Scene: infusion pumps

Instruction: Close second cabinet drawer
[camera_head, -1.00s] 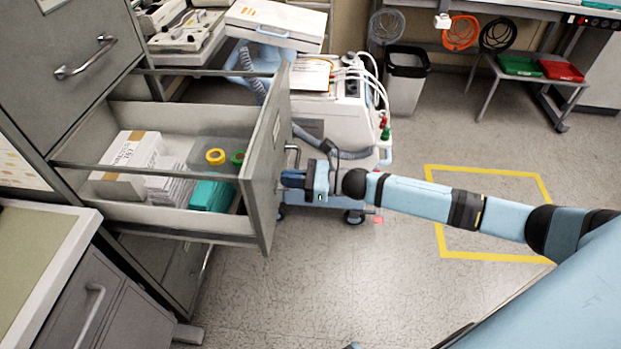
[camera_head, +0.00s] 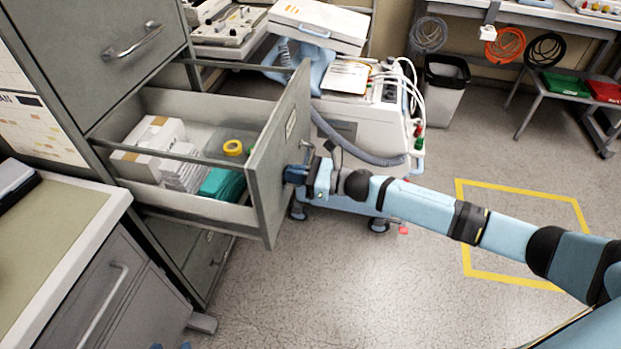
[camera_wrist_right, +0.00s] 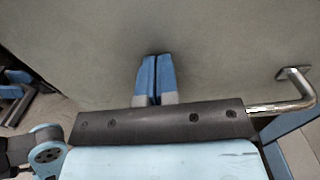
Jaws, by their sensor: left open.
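The second cabinet drawer (camera_head: 268,165) is pulled out of the grey cabinet (camera_head: 85,60), below a shut top drawer. It holds white boxes (camera_head: 155,135), a yellow roll (camera_head: 233,147) and a teal pack (camera_head: 221,184). My right gripper (camera_head: 290,174) is at the outer face of the drawer front. In the right wrist view its two blue fingers (camera_wrist_right: 157,62) are together, tips against or very near the grey panel, with the metal handle (camera_wrist_right: 290,98) to their right and not between them.
A white medical cart (camera_head: 360,120) stands behind the drawer and the right gripper. A counter (camera_head: 60,240) with a grey cabinet is at lower left. A lower drawer (camera_head: 200,258) sits under the open one. The floor at right is clear, with a yellow marked square (camera_head: 520,190).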

